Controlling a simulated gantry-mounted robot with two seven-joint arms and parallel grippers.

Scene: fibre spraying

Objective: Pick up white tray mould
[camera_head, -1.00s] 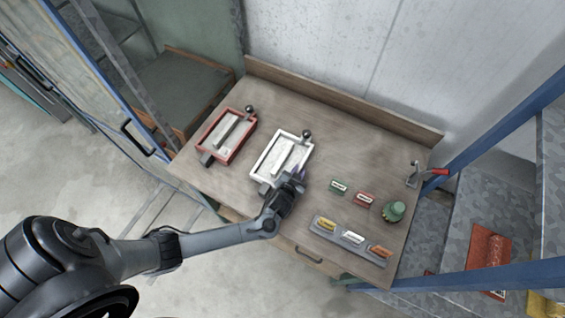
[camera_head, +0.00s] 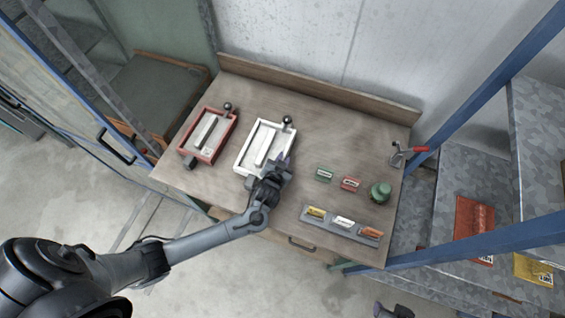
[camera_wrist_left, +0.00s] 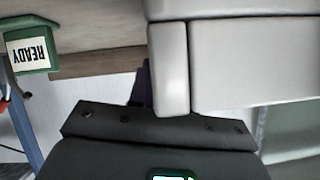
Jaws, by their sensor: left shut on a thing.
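The white tray mould (camera_head: 241,160) is a shallow white rectangular frame with a light bar inside and a dark ball knob at its far right corner. In the head view it is over the wooden table, right of a similar red mould (camera_head: 183,147). My left gripper (camera_head: 279,168) is shut on its near right side and hides that corner. In the left wrist view the mould's pale wall (camera_wrist_left: 255,62) fills the upper right. Whether it is clear of the table is hard to tell. A dark part, apparently my right gripper (camera_head: 392,312), only just shows at the bottom edge.
A grey rack (camera_head: 329,227) holds several labels at the front. A red-handled clamp (camera_head: 408,154) stands at the right edge. A raised board (camera_head: 320,95) closes the back.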

